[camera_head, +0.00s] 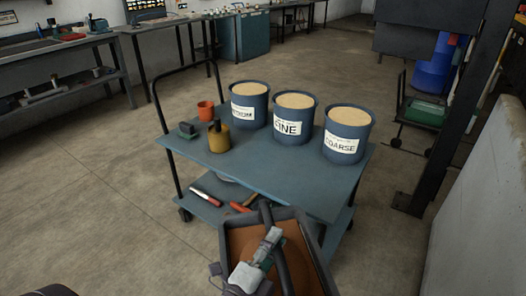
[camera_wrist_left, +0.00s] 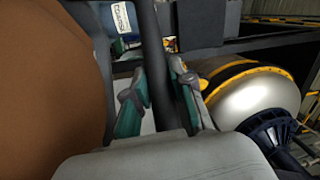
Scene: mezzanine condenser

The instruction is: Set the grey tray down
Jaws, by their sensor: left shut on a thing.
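The grey tray (camera_head: 319,262) is at the bottom centre of the head view, with a brown surface inside it. A dark bar (camera_head: 281,268) runs lengthwise over it. My left gripper (camera_head: 270,245) is shut on this bar; in the left wrist view the bar (camera_wrist_left: 152,60) stands between the two teal fingers, with the brown surface (camera_wrist_left: 45,80) at left. The tray overlaps the near edge of the blue cart (camera_head: 265,178) in the picture; I cannot tell whether it touches the cart. My right gripper is not in view.
Three blue buckets stand along the cart's far side, one labelled FINE (camera_head: 292,128) and one COARSE (camera_head: 345,146). A yellow container (camera_head: 219,142) and an orange cup (camera_head: 206,110) stand at left. The cart top's near middle is clear. A dark post (camera_head: 455,110) stands at right.

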